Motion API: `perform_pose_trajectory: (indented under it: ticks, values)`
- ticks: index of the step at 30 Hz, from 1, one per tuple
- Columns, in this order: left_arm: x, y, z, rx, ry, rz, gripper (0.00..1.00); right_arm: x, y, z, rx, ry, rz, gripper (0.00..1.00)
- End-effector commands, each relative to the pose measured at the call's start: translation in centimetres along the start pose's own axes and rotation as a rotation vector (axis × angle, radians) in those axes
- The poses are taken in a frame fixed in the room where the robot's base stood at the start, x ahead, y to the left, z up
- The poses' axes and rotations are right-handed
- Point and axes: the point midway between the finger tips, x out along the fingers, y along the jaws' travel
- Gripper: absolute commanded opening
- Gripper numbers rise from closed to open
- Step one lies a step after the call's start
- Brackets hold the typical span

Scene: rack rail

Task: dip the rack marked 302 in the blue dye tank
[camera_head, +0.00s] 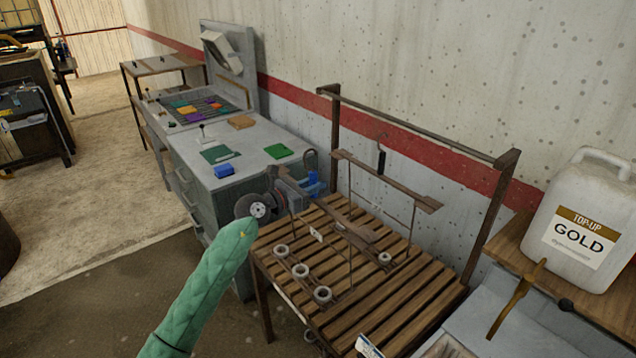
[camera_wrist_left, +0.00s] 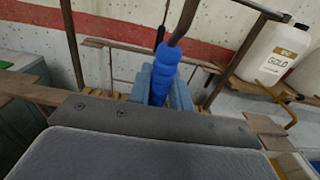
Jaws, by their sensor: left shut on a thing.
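My left gripper (camera_head: 308,188), on the arm in a green sleeve, is shut on a blue handle (camera_wrist_left: 160,82), which has a dark bent rod above it. In the head view, the handle's blue (camera_head: 315,180) shows beside the gripper. A rack with a brown bar (camera_head: 345,220) extends from beside the gripper, over the slatted table. A small white tag (camera_head: 316,235) is near it; its number is too small to read. A second rack (camera_head: 385,180) with a black handle is farther back near the rail. I cannot make out the blue dye tank. My right gripper is not in view.
A slatted wooden table (camera_head: 400,305) stands below the racks, with several pale rings (camera_head: 322,294) over it. A rail frame (camera_head: 420,125) stands behind. A white GOLD jug (camera_head: 580,225) is on the right. A grey cabinet (camera_head: 235,180) with colored pieces stands on the left.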

Motion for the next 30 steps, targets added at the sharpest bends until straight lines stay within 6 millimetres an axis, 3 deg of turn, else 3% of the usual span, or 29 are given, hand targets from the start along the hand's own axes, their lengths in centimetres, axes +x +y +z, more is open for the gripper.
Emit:
perform_pose_trajectory:
  ticks: [30]
  values:
    - [-5.9,0.0,0.1,0.001,-0.001,0.001,0.00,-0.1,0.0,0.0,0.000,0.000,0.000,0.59]
